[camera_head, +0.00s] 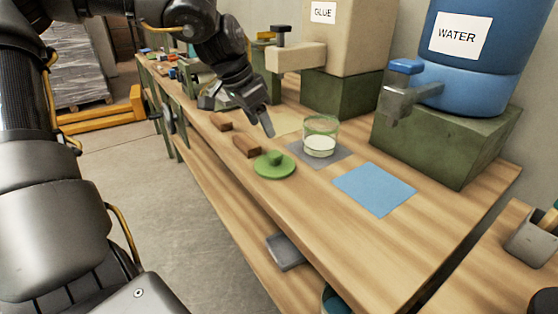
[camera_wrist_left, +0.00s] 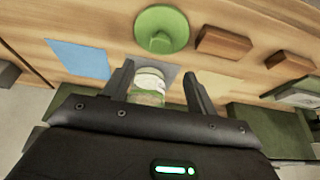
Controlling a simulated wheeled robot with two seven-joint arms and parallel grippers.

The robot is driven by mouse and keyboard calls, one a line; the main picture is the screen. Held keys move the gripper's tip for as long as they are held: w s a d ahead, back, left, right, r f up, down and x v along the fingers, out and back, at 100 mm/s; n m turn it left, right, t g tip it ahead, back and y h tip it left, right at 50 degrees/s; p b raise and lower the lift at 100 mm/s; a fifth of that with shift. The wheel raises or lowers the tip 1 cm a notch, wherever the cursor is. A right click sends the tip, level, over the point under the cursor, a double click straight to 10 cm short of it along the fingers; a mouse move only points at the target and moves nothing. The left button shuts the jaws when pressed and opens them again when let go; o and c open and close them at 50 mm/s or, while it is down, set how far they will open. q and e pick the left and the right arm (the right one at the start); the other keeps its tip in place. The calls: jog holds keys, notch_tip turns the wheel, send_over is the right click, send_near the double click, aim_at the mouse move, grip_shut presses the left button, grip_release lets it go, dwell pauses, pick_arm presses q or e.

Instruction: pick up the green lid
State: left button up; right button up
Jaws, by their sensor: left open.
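The green lid (camera_head: 275,164), a round disc with a knob on top, lies on the wooden workbench near its front edge. It also shows in the left wrist view (camera_wrist_left: 162,30), at the top and beyond my fingertips. My left gripper (camera_head: 268,128) is open and empty, above the bench and behind the lid, apart from it. In the left wrist view a glass jar (camera_wrist_left: 149,85) shows between the two spread fingers. The jar (camera_head: 320,137) has pale contents and stands on a grey mat (camera_head: 336,158) right of the lid. My right gripper is not in view.
Two brown blocks (camera_head: 246,146) (camera_head: 221,121) lie left of the lid. A blue mat (camera_head: 374,190) lies to the right. A glue dispenser (camera_head: 345,45) and a blue water tank (camera_head: 470,70) with taps stand on green bases behind. Bare bench lies in front of the mats.

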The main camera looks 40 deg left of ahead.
pick_arm(q)
send_over(274, 153)
jog(key=s, duration=0.2)
jog(key=f, duration=0.4)
jog(key=shift+a+f, duration=0.2)
jog(key=shift+a, duration=0.2)
jog(key=shift+f, duration=0.1)
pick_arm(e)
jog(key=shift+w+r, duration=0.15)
pick_arm(q)
jog(key=x, duration=0.5)
jog(key=shift+s+d+f, duration=0.1)
jog(key=shift+s+d, duration=0.05)
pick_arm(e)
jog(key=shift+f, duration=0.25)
pick_arm(q)
jog(key=c, duration=1.1)
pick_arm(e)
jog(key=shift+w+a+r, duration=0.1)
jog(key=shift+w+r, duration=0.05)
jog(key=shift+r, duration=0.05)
pick_arm(q)
jog(key=shift+o, duration=0.2)
jog(key=shift+r, duration=0.2)
